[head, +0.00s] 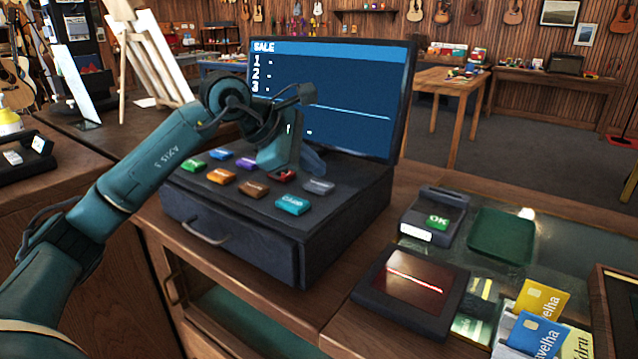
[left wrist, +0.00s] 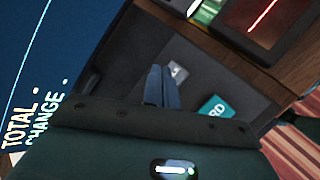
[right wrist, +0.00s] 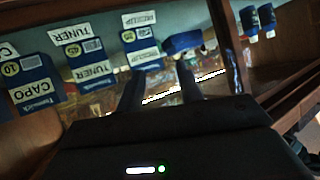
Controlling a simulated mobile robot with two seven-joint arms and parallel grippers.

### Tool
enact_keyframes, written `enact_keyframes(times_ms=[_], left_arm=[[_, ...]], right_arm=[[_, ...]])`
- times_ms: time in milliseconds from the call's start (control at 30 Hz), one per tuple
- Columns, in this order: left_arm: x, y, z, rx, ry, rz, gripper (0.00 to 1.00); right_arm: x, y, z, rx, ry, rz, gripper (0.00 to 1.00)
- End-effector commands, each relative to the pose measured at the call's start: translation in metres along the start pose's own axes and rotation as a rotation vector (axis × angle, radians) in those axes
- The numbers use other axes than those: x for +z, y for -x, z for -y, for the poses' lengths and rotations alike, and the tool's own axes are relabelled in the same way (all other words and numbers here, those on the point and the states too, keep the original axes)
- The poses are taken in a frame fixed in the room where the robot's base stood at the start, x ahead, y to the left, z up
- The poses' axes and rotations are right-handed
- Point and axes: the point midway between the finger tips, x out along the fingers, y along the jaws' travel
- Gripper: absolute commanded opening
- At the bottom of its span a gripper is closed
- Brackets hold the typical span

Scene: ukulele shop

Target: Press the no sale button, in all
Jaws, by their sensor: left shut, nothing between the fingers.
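The cash register (head: 340,215) stands on the wooden counter with several coloured buttons on its sloped top. A grey button (head: 318,187) sits at the right end, beside the teal card button (head: 293,205); its label is too small to read. The grey button (left wrist: 178,70) and teal card button (left wrist: 215,108) also show in the left wrist view. My left gripper (head: 314,168) is shut and empty, pointing down just behind the grey button. Its fingertips (left wrist: 160,72) partly overlap that button; contact cannot be told. My right gripper (right wrist: 160,82) is open and empty in the right wrist view.
The register screen (head: 335,90) reads SALE and stands behind the buttons. A card terminal (head: 432,215), green tray (head: 502,234) and scanner (head: 412,290) are to the right. Boxes of tuners (right wrist: 85,60) and capos lie under my right gripper.

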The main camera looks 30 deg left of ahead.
Motion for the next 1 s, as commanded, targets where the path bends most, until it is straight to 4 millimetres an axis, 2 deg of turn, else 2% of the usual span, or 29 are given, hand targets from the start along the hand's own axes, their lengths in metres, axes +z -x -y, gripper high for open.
enact_keyframes(times_ms=[1000], left_arm=[[-0.0037, -0.005, 0.0037, 0.0, 0.0, 0.0, 0.0]], right_arm=[[0.0055, -0.0029, -0.0006, -0.001, 0.0, 0.001, 0.36]])
